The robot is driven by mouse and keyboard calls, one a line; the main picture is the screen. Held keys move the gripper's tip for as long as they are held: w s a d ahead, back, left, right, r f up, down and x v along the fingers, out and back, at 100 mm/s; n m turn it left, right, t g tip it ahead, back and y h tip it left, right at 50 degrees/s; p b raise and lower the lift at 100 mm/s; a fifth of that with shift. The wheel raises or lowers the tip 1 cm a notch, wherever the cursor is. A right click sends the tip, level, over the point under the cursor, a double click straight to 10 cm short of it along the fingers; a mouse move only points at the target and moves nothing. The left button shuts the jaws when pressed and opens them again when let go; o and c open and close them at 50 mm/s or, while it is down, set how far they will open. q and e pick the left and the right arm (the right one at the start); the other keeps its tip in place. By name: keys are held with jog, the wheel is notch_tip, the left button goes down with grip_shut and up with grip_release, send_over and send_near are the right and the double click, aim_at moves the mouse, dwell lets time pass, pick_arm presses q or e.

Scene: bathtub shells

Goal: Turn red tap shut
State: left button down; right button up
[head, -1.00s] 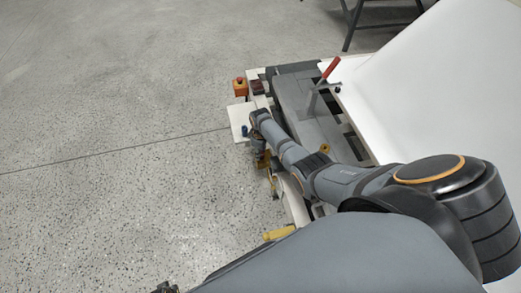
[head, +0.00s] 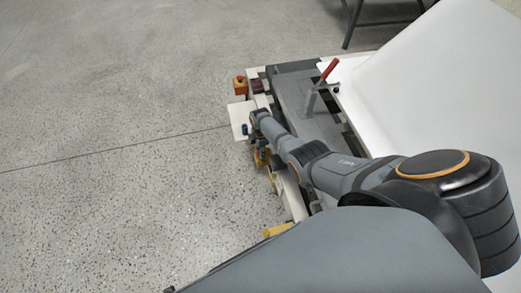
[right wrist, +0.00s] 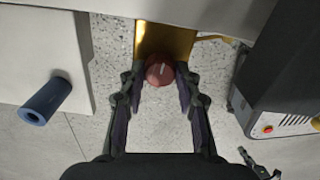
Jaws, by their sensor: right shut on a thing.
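The red tap (right wrist: 159,72) is a round, dull red knob with a pale mark, in front of a brass-coloured body (right wrist: 165,38) in the right wrist view. My right gripper (right wrist: 157,80) has a finger on each side of the knob and is shut on it. In the head view the right wrist reaches the bench's left edge, and the arm largely hides the tap. A small dark tip at the bottom edge of the head view may be my left gripper; its jaws cannot be made out.
A blue cylinder (head: 245,129) stands on a white plate (head: 238,112) beside the wrist. A red-handled clamp (head: 330,68) rises from the grey bench. A white shell (head: 440,85) fills the right. Open floor lies left.

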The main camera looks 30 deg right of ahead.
jog(key=shift+a+n, duration=0.1)
jog(key=shift+n, duration=0.4)
jog(key=o, duration=1.2)
jog(key=shift+c, duration=0.2)
jog(key=shift+r, duration=0.2)
notch_tip(320, 180, up, 12)
jog(key=shift+f, duration=0.15)
